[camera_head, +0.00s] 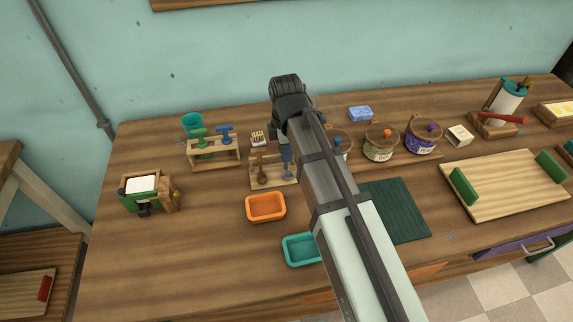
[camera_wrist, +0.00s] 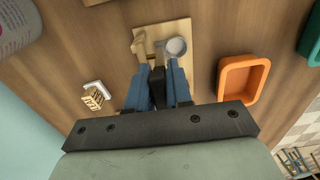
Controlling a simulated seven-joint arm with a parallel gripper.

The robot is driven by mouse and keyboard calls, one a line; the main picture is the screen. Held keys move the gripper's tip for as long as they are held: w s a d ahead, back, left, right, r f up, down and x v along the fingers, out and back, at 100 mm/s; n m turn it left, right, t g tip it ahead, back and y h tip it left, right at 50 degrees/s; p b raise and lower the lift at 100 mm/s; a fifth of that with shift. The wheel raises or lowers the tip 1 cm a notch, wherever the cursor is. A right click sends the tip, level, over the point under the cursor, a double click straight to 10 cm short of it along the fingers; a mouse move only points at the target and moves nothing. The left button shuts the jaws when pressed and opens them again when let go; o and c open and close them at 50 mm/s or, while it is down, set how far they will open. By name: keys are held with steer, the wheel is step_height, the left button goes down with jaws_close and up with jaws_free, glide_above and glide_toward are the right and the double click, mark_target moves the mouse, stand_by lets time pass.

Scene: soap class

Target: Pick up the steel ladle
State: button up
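The steel ladle shows in the wrist view as a round grey bowl (camera_wrist: 176,48) just beyond my right fingertip. Its handle cannot be made out clearly there. In the head view, a blue-grey upright utensil (camera_head: 287,160), apparently this ladle, stands at the right of a small wooden rack (camera_head: 257,184). A brown wooden utensil (camera_head: 262,170) stands beside it on the left. My gripper (camera_wrist: 159,72) points down at the rack from above, its two blue fingers apart with a narrow dark gap between them. I see no clear contact with the ladle.
An orange tray (camera_head: 248,208) lies in front of the rack, and a teal tray (camera_head: 287,252) lies nearer. A stand with green and blue handled tools (camera_head: 215,165) is to the left. Lidded jars (camera_head: 381,150) stand to the right. The left front of the table is clear.

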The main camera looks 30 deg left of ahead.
jaws_close()
steer(key=shift+r, duration=0.1)
